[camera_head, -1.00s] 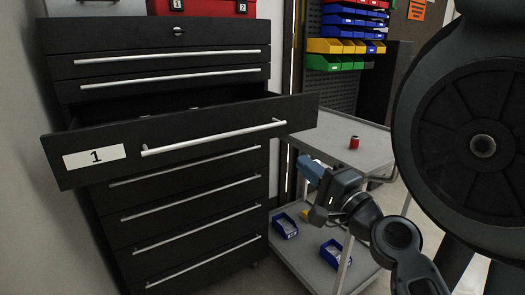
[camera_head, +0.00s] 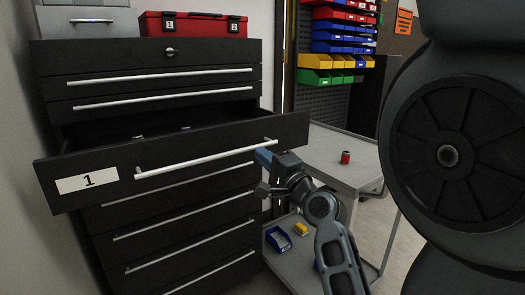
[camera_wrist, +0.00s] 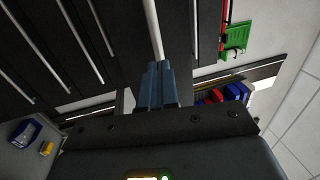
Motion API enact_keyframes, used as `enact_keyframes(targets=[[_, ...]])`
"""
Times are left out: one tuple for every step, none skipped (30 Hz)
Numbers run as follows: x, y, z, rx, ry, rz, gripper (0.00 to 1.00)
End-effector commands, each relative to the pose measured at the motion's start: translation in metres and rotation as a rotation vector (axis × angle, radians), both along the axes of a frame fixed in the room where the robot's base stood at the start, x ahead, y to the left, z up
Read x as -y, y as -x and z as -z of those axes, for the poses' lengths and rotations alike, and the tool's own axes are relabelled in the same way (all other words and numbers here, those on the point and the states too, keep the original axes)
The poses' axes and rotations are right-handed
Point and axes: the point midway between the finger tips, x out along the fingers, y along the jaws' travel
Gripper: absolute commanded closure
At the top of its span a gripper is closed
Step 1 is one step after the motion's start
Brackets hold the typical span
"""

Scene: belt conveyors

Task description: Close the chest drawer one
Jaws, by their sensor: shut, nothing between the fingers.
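The black chest has one drawer pulled out, with a white label "1" on its front; this is drawer one (camera_head: 225,147). Its long silver handle (camera_head: 205,159) runs across the front. My gripper (camera_head: 264,156) is at the right end of the handle, in front of the drawer face. In the wrist view its blue fingers (camera_wrist: 158,84) are together with nothing between them, and the handle (camera_wrist: 153,28) lines up with their tips. I cannot tell whether the fingers touch the handle or the drawer front.
The other chest drawers (camera_head: 180,215) are shut. A red toolbox (camera_head: 195,24) stands on top. A grey cart (camera_head: 335,150) with a red can (camera_head: 345,157) and blue bins (camera_head: 278,239) stands to the right. A wall (camera_head: 15,150) is close on the left.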

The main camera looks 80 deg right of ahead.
Motion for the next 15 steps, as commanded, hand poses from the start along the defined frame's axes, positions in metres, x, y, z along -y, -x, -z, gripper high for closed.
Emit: enact_keyframes(targets=[[0.0032, -0.0021, -0.0023, 0.001, 0.002, 0.001, 1.00], [0.0044, -0.0031, -0.0022, 0.001, 0.001, 0.001, 1.00], [0.0057, -0.0042, -0.0020, 0.000, 0.000, 0.001, 1.00], [0.0064, -0.0049, -0.0019, 0.000, 0.000, 0.001, 1.00], [0.0068, -0.0054, -0.0018, 0.000, 0.000, 0.000, 1.00], [0.0072, -0.0059, -0.0018, 0.000, 0.000, 0.000, 1.00], [0.0073, -0.0061, -0.0017, 0.000, 0.000, 0.000, 1.00], [0.0073, -0.0061, -0.0016, 0.000, 0.000, 0.000, 1.00], [0.0073, -0.0061, -0.0016, 0.000, 0.000, 0.000, 1.00], [0.0073, -0.0061, -0.0015, 0.000, 0.000, 0.000, 1.00], [0.0073, -0.0061, -0.0016, 0.000, 0.000, 0.000, 1.00], [0.0072, -0.0060, -0.0016, 0.000, 0.000, 0.000, 1.00], [0.0072, -0.0060, -0.0016, 0.000, 0.000, 0.000, 1.00], [0.0072, -0.0060, -0.0016, 0.000, 0.000, 0.000, 1.00], [0.0073, -0.0061, -0.0017, 0.000, 0.000, 0.000, 1.00]])
